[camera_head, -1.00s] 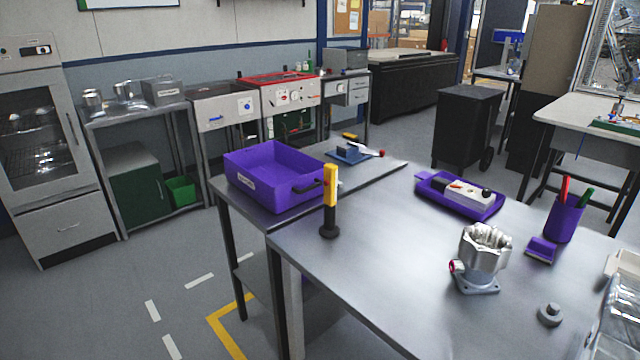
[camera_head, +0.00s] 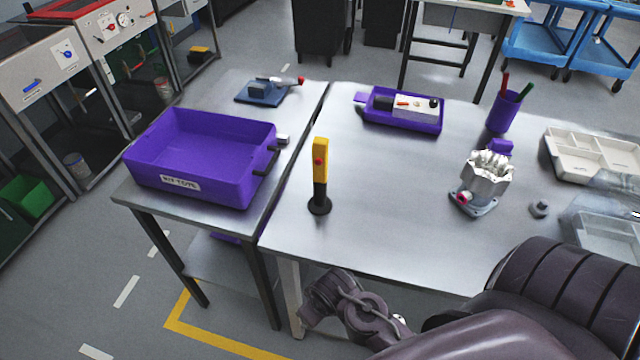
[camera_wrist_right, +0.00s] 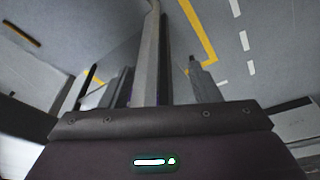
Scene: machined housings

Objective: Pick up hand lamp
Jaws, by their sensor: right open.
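The hand lamp (camera_head: 320,172) stands upright on its round black base near the left front corner of the steel table (camera_head: 400,235). It has a yellow upper body with a red dot and a black lower part. My right arm reaches in from the lower right in the head view, in front of and below the table's front edge. My right gripper (camera_wrist_right: 160,82) shows in the wrist view, with its fingers apart and nothing between them. A table leg and the floor show beyond it. The lamp cannot be made out in the wrist view. My left gripper is out of view.
A purple tote (camera_head: 228,190) sits on the side table to the left. A purple tray (camera_head: 375,118), a pen cup (camera_head: 502,115), a metal housing (camera_head: 485,180) and a white divided bin (camera_head: 585,155) stand on the steel table. The tabletop right of the lamp is clear.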

